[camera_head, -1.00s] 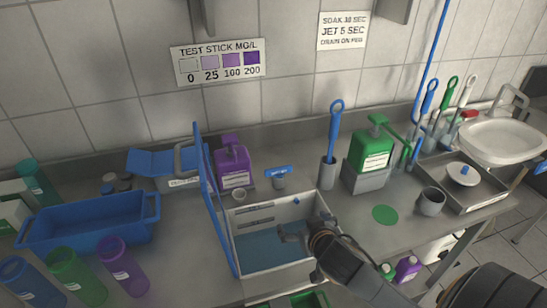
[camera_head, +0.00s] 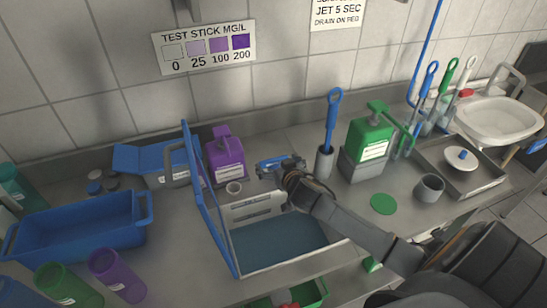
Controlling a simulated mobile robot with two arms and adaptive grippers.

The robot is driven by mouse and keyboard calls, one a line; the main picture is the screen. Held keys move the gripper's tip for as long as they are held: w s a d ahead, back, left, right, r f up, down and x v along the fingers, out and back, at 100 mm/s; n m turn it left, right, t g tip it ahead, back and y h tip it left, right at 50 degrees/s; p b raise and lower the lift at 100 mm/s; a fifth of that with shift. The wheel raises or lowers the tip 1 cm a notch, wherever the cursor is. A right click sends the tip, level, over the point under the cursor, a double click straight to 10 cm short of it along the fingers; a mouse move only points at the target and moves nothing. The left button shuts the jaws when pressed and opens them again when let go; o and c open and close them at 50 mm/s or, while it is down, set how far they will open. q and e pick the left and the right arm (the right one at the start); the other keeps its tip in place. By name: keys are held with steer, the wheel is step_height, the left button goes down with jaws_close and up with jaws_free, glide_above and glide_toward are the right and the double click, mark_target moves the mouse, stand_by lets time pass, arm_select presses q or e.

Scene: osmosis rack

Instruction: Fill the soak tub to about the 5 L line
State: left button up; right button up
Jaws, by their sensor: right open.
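The soak tub (camera_head: 256,211) is a white box in the middle of the counter, with its blue lid (camera_head: 205,200) standing open on its left side. Inside is a flat dark blue-grey surface (camera_head: 275,243); I cannot tell if it is water or read any level line. A blue tap handle (camera_head: 268,163) sits behind the tub. My right gripper (camera_head: 280,168) is open at the handle's right end, above the tub's back rim; whether it touches is unclear. My left gripper is not in view.
A purple jug (camera_head: 224,158) stands left of the handle. A blue brush in a grey holder (camera_head: 324,161) and a green pump bottle (camera_head: 370,138) stand close on the right. A blue tray (camera_head: 80,226) and coloured bottles fill the left.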

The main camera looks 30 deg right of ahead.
steer(key=shift+w+d+f, duration=0.1)
steer(key=shift+w+f, duration=0.05)
steer(key=shift+w, duration=0.4)
steer(key=shift+w+d+f, duration=0.1)
steer(key=shift+w+f, duration=0.05)
steer(key=shift+w, duration=0.15)
steer(key=shift+w+f, duration=0.15)
steer(key=shift+w, duration=0.15)
steer(key=shift+w+f, duration=0.1)
steer(key=shift+w, duration=0.05)
steer(key=c, duration=0.9)
steer(key=shift+o, duration=0.2)
steer(key=shift+m+h, duration=0.3)
steer(key=shift+h, duration=0.1)
steer(key=shift+f+m+g+h+b, duration=0.15)
steer(key=shift+m+g+h+b, duration=0.15)
steer(key=shift+m+h+b, duration=0.75)
steer(key=shift+m+g+h+b, duration=0.6)
steer(key=shift+m+h+b, duration=0.3)
steer(key=shift+b, duration=0.3)
steer(key=shift+r+m+h, duration=0.2)
steer(key=shift+m+h, duration=0.05)
steer(key=shift+h, duration=0.1)
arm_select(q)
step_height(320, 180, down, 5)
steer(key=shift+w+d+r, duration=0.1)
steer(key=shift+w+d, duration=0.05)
arm_select(e)
steer(key=shift+d, duration=0.1)
